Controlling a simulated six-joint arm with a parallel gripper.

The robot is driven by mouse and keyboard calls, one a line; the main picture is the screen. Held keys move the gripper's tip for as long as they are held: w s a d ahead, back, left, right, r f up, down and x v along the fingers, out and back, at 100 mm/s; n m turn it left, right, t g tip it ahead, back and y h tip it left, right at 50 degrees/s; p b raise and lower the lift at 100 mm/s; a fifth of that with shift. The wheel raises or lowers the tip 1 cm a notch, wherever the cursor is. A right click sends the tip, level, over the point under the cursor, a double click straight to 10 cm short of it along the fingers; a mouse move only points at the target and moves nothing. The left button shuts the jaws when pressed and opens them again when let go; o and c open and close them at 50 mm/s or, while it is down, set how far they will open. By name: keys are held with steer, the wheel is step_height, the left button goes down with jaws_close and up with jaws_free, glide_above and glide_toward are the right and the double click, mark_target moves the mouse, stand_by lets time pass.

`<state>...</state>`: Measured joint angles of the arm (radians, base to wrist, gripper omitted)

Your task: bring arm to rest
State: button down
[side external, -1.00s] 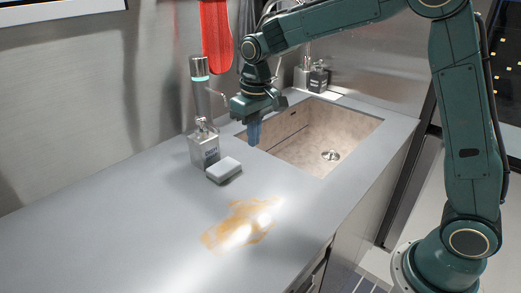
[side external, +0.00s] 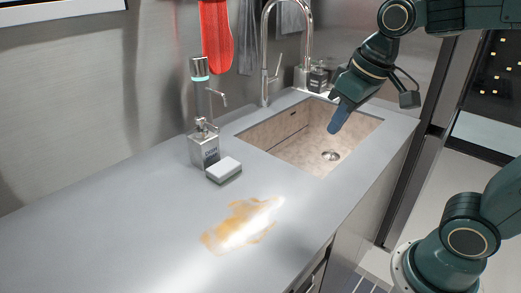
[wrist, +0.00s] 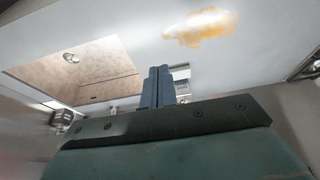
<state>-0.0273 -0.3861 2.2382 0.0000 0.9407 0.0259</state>
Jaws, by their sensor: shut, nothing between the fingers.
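My gripper (side external: 338,121) is shut and empty, with its blue fingers pointing down and left above the right part of the sink in the side external view. In the wrist view the closed fingers (wrist: 158,82) stand together in the middle, with nothing between them. The upper part of my arm reaches in from the top right corner of the side external view. The gripper is apart from the counter and everything on it.
The grey counter (side external: 110,215) bears an orange-brown stain (side external: 238,224), a white and grey sponge (side external: 224,169) and a soap dispenser (side external: 205,150). The sink (side external: 285,140) has a tall faucet (side external: 266,60) behind it. A red mitt (side external: 216,45) hangs on the wall. The front left counter is clear.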

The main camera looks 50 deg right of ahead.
steer(key=s+f+t, duration=0.1)
steer(key=s+f, duration=0.1)
steer(key=s, duration=0.6)
steer(key=shift+s+d+t, duration=0.3)
steer(key=shift+s+d, duration=0.05)
